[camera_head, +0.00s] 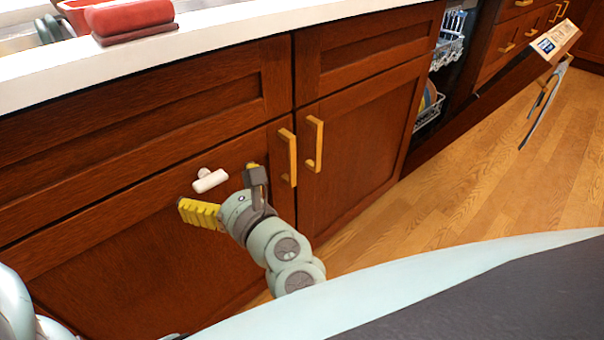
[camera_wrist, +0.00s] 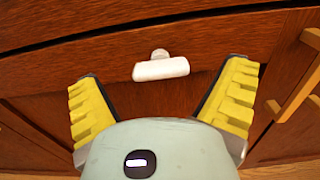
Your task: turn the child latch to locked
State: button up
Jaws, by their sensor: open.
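The child latch (camera_head: 209,180) is a small white T-shaped piece on the reddish-brown cabinet door under the counter. Its bar lies nearly level, slightly tilted, with a round white base above it. In the wrist view the latch (camera_wrist: 161,69) sits ahead, between my gripper's two fingers and apart from both. My gripper (camera_head: 220,190) is open and empty, with yellow ribbed fingers spread wide on either side; it also shows in the wrist view (camera_wrist: 164,97). I cannot tell whether the present position of the latch is locked.
Yellow door handles (camera_head: 287,157) stand out just right of my gripper. The white countertop (camera_head: 230,25) overhangs above, with a red container (camera_head: 130,18) on it. An open dishwasher door (camera_head: 525,60) with racks behind is at the right. Wooden floor (camera_head: 480,190) there is clear.

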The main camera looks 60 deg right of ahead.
jog(key=shift+x, duration=1.35)
jog(key=shift+a, duration=0.1)
jog(key=c, duration=1.2)
